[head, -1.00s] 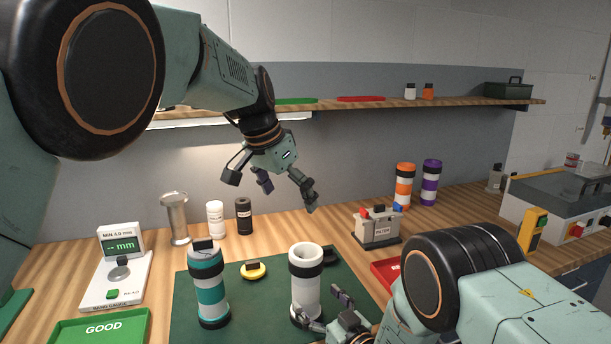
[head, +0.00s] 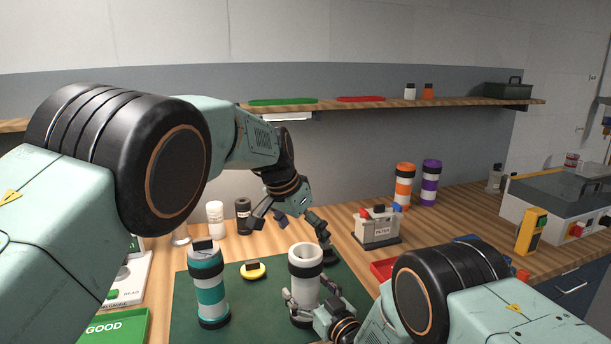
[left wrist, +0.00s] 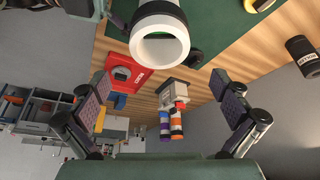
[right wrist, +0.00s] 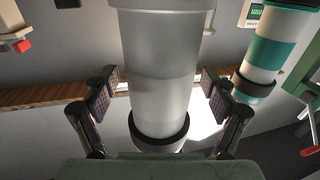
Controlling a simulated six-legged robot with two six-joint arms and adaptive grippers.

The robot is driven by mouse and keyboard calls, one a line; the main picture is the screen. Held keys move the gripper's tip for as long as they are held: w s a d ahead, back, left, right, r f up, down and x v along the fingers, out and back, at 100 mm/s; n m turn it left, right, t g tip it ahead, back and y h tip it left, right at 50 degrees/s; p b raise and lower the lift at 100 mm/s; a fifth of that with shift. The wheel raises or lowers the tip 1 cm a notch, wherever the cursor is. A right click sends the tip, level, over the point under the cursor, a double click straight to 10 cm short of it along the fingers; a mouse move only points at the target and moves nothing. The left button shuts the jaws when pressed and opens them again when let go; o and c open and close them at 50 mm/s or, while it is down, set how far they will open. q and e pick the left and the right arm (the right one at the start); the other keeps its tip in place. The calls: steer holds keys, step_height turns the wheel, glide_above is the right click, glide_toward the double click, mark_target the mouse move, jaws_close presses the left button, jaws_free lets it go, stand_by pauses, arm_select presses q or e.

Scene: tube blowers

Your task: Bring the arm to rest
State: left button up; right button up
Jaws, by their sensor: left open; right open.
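My left gripper (head: 291,222) is open and empty, above the back of the green mat, behind and above the white tube (head: 304,283). In the left wrist view, its fingers are spread wide, with the white tube's open end (left wrist: 160,38) beyond them. The white tube stands upright on the mat with black bands. My right gripper (head: 312,302) is low at the tube's front. In the right wrist view, its open fingers lie on either side of the tube's frosted body (right wrist: 158,75); contact cannot be told.
A teal-and-white tube (head: 207,285) stands left on the green mat (head: 255,308), near a yellow disc (head: 253,271). A filter box (head: 377,228), a red tray (head: 383,269) and orange and purple tubes (head: 404,185) are to the right. A shelf (head: 385,104) runs above.

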arm_select(q)
steer(key=shift+x, duration=0.75)
steer(key=shift+w+r, duration=0.1)
steer(key=shift+r, duration=0.55)
steer(key=shift+s+r, duration=0.2)
steer(key=shift+r, duration=0.6)
steer(key=shift+w+a+f, duration=0.1)
steer(key=shift+w+f, duration=0.05)
